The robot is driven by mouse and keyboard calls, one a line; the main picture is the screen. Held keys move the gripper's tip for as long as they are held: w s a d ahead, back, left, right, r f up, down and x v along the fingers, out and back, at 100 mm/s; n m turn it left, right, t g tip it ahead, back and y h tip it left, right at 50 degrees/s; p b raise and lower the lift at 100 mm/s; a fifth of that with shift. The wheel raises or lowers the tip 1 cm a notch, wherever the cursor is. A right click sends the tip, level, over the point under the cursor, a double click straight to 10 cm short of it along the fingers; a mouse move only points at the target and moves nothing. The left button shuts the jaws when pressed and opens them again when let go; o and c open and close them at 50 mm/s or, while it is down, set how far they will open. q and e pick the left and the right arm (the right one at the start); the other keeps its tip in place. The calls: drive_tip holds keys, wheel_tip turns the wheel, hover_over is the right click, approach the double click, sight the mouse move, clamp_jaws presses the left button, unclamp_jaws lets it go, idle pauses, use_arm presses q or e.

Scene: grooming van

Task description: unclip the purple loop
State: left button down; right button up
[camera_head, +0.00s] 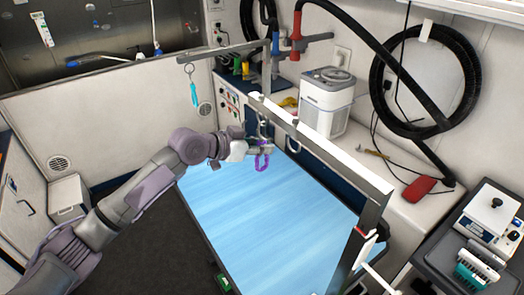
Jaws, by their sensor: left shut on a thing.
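The purple loop (262,163) hangs under the pale overhead bar (330,155) of the grooming frame, above the blue table top (255,220). A small metal clip (262,128) hangs from the bar just above the loop. My left gripper (262,149) reaches in from the left and is shut at the top of the loop, just below the clip. Its fingers hide part of where loop and clip meet, so I cannot tell whether they are joined. My right gripper is not in view.
A cyan strap (194,94) hangs from the frame's left arm. The counter behind holds a white canister (326,100), a red pouch (419,188) and cables. A black hose (385,70) arches over the right side. The blue table top is clear.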

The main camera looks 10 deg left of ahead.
use_arm(q)
drive_tip(key=shift+r, duration=0.25)
drive_tip(key=shift+r+p, duration=0.7)
drive_tip(key=shift+p, duration=0.05)
drive_tip(key=shift+a, duration=0.1)
drive_tip(key=s+a, duration=0.3)
drive_tip(key=shift+s, duration=0.1)
idle(0.7)
idle(0.4)
drive_tip(key=v, duration=0.2)
drive_tip(key=p+v, duration=0.1)
drive_tip(key=v, duration=0.1)
drive_tip(key=shift+s+a+f, duration=0.1)
drive_tip(key=shift+s+f, duration=0.05)
drive_tip(key=shift+f, duration=0.15)
